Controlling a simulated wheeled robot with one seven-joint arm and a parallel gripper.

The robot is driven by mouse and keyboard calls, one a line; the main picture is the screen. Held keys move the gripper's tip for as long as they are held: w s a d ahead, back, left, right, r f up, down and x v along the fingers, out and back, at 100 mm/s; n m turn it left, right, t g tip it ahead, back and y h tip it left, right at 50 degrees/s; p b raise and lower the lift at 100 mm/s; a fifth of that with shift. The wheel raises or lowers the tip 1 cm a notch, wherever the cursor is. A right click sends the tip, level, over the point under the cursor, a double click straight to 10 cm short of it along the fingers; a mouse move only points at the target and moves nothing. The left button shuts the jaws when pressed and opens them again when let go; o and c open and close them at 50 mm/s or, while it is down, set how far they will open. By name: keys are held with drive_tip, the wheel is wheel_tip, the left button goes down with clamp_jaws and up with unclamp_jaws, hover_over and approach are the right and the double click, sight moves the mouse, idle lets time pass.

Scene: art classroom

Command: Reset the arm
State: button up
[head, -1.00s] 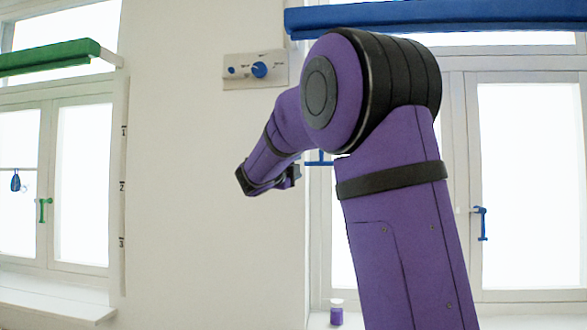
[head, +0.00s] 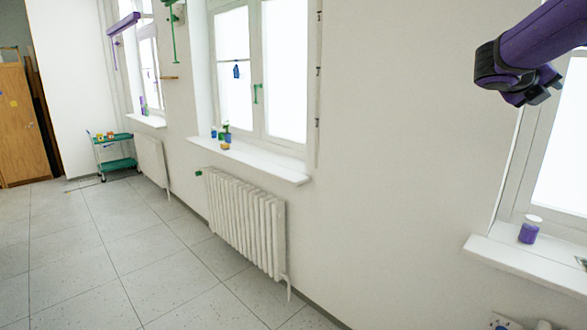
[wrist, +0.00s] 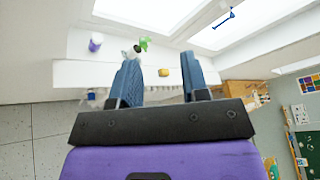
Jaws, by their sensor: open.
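My gripper (head: 535,94) shows at the upper right of the head view, on the end of my purple arm. It is raised in front of the wall and the right window. In the wrist view my gripper (wrist: 160,62) shows two blue-grey fingers standing well apart, with nothing held between them. Beyond the fingers are a white ledge and a window. Most of my arm is outside the head view.
A purple jar (head: 529,230) stands on the right sill (head: 500,250), below my gripper. A white radiator (head: 240,218) is under the middle window. A green cart (head: 118,164) stands far left. The tiled floor (head: 120,250) is clear. Small items stand on the middle sill (head: 270,160).

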drive_tip(key=s+a+f+m+y, duration=0.8)
drive_tip(key=s+f+m, duration=0.2)
drive_tip(key=s+m, duration=0.3)
drive_tip(key=s+a+f+m+y, duration=0.3)
drive_tip(key=s+a+m, duration=0.4)
drive_tip(key=a+m, duration=0.2)
drive_tip(key=s+a+f+m+t+y, duration=0.1)
drive_tip(key=s+a+f+m+y, duration=0.1)
drive_tip(key=s+a+m, duration=0.5)
drive_tip(key=a+m+y, duration=0.1)
drive_tip(key=a+m, duration=0.1)
drive_tip(key=a, duration=0.1)
drive_tip(key=shift+a+f+y, duration=0.3)
drive_tip(key=shift+a+f, duration=0.05)
drive_tip(key=shift+f, duration=0.05)
